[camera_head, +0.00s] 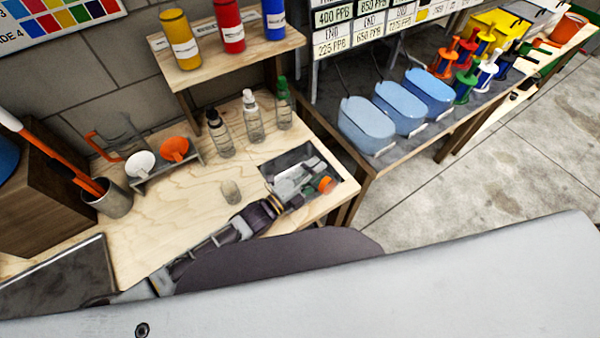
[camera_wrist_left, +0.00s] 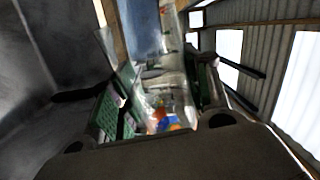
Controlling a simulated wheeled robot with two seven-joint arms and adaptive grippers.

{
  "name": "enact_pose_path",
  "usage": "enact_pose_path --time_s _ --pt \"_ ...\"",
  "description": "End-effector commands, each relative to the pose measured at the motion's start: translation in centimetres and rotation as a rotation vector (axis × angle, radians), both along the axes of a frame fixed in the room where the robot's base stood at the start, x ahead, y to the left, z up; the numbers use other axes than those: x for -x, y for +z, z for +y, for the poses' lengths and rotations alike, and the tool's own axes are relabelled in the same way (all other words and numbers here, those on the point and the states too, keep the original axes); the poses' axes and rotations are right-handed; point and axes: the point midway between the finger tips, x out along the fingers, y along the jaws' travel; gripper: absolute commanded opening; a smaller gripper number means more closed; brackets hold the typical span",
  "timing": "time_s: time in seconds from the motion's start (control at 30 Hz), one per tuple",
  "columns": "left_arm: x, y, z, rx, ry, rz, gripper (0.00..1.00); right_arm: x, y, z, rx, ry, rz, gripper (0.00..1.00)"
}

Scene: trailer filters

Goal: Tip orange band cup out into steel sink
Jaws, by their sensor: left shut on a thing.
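My left gripper (camera_head: 300,184) is over the steel sink (camera_head: 276,164), which is set into the right end of the wooden bench. It is shut on a clear cup with an orange band (camera_head: 326,185). The cup also shows between the green-padded fingers in the left wrist view (camera_wrist_left: 166,108). Fingers hide much of the cup, and I cannot tell its exact tilt or what is in it. My right gripper is not in view.
Another clear cup (camera_head: 231,192) stands on the bench left of the sink. Bottles with black (camera_head: 218,135), white (camera_head: 252,117) and green (camera_head: 284,104) caps stand behind. A holder with white and orange funnels (camera_head: 174,149) is farther left. The bench's front middle is clear.

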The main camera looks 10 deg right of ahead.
Motion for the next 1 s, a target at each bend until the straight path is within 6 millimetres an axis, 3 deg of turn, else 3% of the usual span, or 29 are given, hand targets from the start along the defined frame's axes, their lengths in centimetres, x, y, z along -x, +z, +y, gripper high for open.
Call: enact_pose_path --time_s 1.0 --pt "-0.44 -0.49 0.23 0.055 0.001 0.096 0.19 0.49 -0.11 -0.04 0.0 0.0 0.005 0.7"
